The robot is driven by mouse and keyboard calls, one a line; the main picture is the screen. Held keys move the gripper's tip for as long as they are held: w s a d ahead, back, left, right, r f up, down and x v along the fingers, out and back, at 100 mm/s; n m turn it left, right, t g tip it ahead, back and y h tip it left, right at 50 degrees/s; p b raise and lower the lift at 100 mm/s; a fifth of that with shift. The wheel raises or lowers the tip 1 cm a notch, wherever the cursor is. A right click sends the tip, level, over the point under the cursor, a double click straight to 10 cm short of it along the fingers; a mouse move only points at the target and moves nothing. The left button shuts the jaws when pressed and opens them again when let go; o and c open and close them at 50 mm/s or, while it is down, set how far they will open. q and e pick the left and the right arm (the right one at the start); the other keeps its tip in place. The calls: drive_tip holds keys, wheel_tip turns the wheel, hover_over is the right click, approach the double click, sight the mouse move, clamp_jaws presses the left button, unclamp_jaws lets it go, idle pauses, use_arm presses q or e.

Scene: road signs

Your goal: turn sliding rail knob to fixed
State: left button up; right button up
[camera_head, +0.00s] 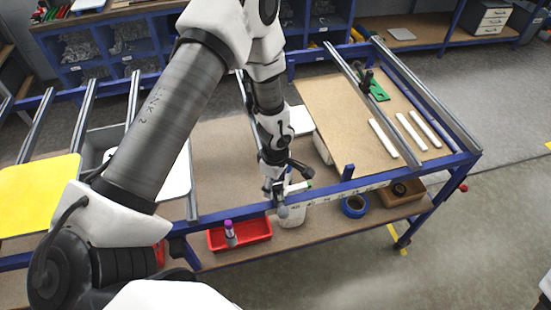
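My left gripper (280,192) is low at the front rail of the blue-framed workbench (335,190), near the middle of the picture. Its fingers are small and dark here, and I cannot tell whether they are open or touch the rail. Something small with a green tip (308,184) shows just right of the fingers. A knob on the sliding rail (385,115) cannot be made out for certain. A black fitting (366,80) sits on that rail. A red knob (463,187) is on the right end of the bench frame. My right gripper is not in view.
A yellow sign plate (40,195) lies at the left. White strips (411,130) and a green piece (379,91) lie on the right board. Below are a red tray (255,236) with a purple-capped bottle (230,233) and a blue tape roll (354,207).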

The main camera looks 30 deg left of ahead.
sight(275, 185)
use_arm(q)
drive_tip(key=shift+w+r, duration=0.15)
drive_tip(key=shift+r, duration=0.15)
wheel_tip(275, 185, up, 11)
drive_tip(key=shift+r, duration=0.2)
idle(0.3)
